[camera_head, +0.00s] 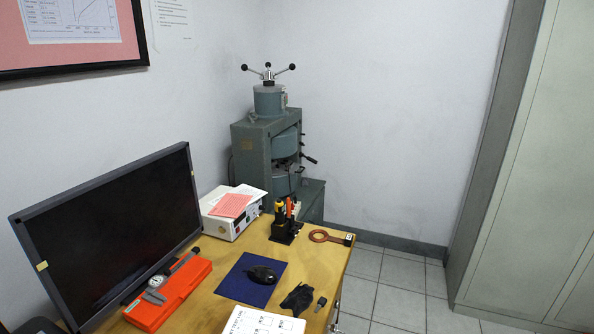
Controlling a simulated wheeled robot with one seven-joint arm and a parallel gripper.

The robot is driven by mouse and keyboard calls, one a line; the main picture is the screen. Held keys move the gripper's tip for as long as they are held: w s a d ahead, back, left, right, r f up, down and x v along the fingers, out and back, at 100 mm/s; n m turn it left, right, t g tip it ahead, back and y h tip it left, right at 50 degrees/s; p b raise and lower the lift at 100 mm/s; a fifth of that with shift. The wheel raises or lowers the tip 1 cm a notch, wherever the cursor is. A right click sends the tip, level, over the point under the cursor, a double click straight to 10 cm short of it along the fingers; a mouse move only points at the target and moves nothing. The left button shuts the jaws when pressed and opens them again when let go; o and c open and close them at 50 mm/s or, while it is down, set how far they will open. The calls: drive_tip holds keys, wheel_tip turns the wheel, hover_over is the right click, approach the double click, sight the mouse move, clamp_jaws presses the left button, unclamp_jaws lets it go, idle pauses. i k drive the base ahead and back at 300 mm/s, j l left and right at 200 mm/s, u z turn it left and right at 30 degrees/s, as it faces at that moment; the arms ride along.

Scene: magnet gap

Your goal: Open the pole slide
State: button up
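A grey-green electromagnet (246,150) stands in the back corner behind the desk. A drum-shaped upper part (287,143) sits above a lower drum, with a dark gap between them. A three-armed silver handle with black knobs (268,72) is on top of the machine. Small dark levers (309,158) stick out to the right beside the gap. I cannot tell which part is the pole slide or how it is set. The desk and the box on it hide part of the machine's base. My gripper is not in view.
A wooden desk (215,300) fills the lower left, with a monitor (110,235), white instrument box (228,220), tool holder (284,229), red ring tool (320,236) and mouse (262,275). Tiled floor (400,300) is clear between the desk and the grey cabinet (525,180) at right.

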sight(283, 169)
drive_tip(key=i+l+u, duration=0.1)
drive_tip(key=i+l, duration=0.8)
drive_tip(key=i, duration=0.2)
drive_tip(key=i+l+u, duration=0.15)
drive_tip(key=i+l, duration=0.85)
drive_tip(key=i+l+u, duration=0.1)
drive_tip(key=i+l, duration=0.9)
drive_tip(key=l, duration=0.15)
